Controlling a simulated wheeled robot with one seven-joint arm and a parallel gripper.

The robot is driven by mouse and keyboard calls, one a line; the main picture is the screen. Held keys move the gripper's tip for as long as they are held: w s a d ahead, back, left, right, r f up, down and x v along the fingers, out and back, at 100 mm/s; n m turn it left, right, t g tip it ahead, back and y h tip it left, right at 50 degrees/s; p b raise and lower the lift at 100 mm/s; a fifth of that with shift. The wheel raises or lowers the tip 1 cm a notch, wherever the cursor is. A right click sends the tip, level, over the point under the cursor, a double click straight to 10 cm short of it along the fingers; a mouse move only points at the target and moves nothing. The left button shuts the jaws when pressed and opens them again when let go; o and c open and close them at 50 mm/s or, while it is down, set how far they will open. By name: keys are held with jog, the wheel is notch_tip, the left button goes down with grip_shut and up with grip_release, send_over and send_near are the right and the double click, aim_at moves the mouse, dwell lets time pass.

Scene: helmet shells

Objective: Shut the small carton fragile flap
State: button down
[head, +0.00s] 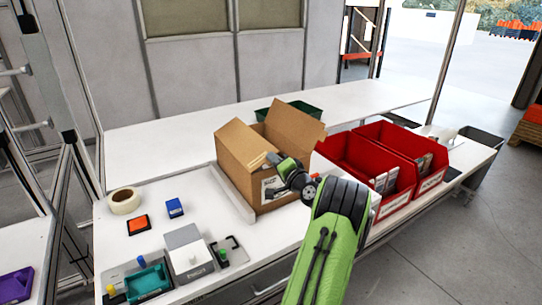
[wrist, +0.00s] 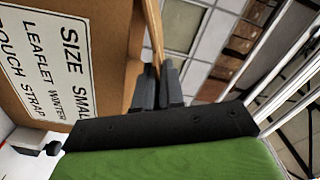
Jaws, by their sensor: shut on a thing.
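The small cardboard carton (head: 236,182) stands open on the white bench in the head view, with brown flaps raised at its left and at its back right (head: 296,122). In the wrist view its printed side label (wrist: 45,55) reads size small, leaflet, winter, pouch, strap. My gripper (head: 277,172) is at the carton's front right side and partly covers the label. In the wrist view the fingers (wrist: 158,78) are closed on a thin cardboard flap (wrist: 154,28), seen nearly edge-on. No fragile marking is legible.
Two red bins (head: 368,165) stand close to the carton's right. A green bin (head: 303,107) is behind it. A tape roll (head: 124,200), small blue (head: 174,208) and orange (head: 138,225) items, and a grey box (head: 188,255) lie left. The back bench is mostly clear.

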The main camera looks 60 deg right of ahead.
jog(key=shift+s+d+f+m, duration=0.15)
jog(key=shift+d+f+m, duration=0.1)
jog(key=shift+f+m, duration=0.6)
jog(key=shift+r, duration=0.15)
jog(key=c, duration=1.3)
grip_release()
